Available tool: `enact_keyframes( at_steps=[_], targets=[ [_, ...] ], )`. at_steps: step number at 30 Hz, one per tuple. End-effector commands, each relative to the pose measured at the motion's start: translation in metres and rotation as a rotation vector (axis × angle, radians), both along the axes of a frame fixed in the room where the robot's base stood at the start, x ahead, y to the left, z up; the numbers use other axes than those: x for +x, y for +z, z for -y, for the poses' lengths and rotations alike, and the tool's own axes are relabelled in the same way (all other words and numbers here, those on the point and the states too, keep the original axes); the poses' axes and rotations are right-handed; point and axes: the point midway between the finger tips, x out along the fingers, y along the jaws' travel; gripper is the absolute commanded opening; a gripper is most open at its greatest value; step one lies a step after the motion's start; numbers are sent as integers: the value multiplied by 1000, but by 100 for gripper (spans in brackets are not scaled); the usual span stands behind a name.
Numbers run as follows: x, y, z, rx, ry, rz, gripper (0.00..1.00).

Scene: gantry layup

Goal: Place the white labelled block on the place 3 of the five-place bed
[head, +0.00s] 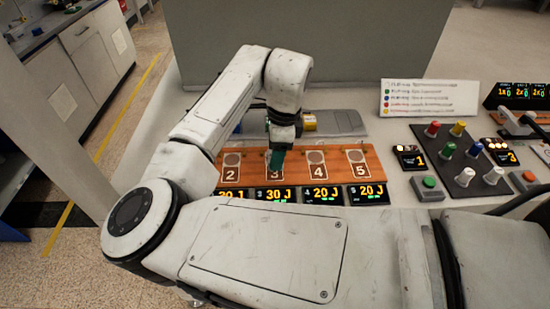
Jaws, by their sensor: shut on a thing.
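The five-place bed (337,157) is an orange-brown board with numbered places. Places 2, 4 and 5 show as empty printed frames with grey discs, and place 1 is hidden behind my arm. My gripper (277,160) points down over place 3 (270,174) and covers most of it. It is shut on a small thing. A dark green, narrow shape shows at its tip; I cannot tell whether this is the fingers or the held thing. I cannot make out a white labelled block or its label, nor whether the tip touches the bed.
Small lit displays (321,195) line the bed's front edge. A grey tray (342,122) with a yellow piece (309,122) lies behind it. On the right are a dark panel (461,188) with several coloured knobs, button boxes (428,187) and a white sign (428,98).

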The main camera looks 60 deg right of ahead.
Motion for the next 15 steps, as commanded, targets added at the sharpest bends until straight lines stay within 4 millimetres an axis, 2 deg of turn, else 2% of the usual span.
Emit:
enact_keyframes(
  at_steps=[5, 11, 15],
  targets=[
    [7, -9, 4, 1, -1, 1, 19],
    [6, -36, 3, 0, 0, 0, 19],
    [6, -38, 3, 0, 0, 1, 19]
  ],
)
